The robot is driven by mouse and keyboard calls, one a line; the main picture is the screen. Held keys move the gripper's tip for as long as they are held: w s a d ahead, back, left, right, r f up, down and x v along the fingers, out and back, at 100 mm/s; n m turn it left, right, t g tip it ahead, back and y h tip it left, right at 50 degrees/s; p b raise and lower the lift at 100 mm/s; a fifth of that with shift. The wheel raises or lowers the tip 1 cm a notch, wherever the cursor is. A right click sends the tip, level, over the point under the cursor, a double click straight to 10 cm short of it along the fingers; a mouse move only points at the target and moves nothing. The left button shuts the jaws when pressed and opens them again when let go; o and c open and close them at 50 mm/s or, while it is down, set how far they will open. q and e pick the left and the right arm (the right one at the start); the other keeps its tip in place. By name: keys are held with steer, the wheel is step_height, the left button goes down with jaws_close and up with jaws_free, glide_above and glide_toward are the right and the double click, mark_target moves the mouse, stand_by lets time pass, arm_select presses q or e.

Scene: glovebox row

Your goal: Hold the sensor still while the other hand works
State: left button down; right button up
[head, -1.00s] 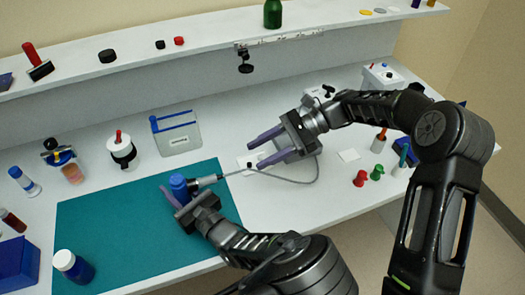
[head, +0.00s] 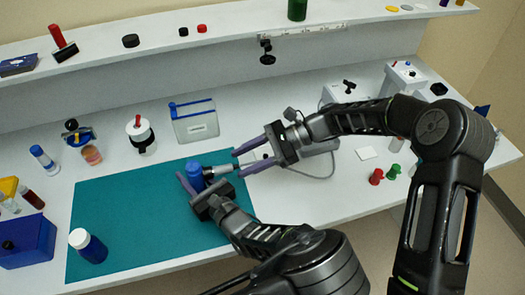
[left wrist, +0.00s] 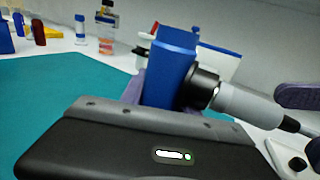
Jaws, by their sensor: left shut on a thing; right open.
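The sensor (head: 194,177) has a blue body with a grey cylindrical connector (head: 217,171) on its right side. It is held over the teal mat (head: 120,215). My left gripper (head: 197,188) is shut on the blue body, which also stands between its fingers in the left wrist view (left wrist: 168,70). The grey connector (left wrist: 245,103) points right there, with a dark cable end. My right gripper (head: 240,162) is open, its two purple fingers pointing left at the connector's cable end. I cannot tell whether they touch it. One purple finger shows at the right edge of the left wrist view.
A clear blue-edged holder (head: 194,122) stands behind the mat. Red (head: 376,177) and green (head: 393,172) pieces lie right. A grey cable loops under my right gripper.

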mark_target(223, 170)
steer(key=shift+x, duration=1.15)
steer(key=shift+c, duration=0.6)
jaws_close()
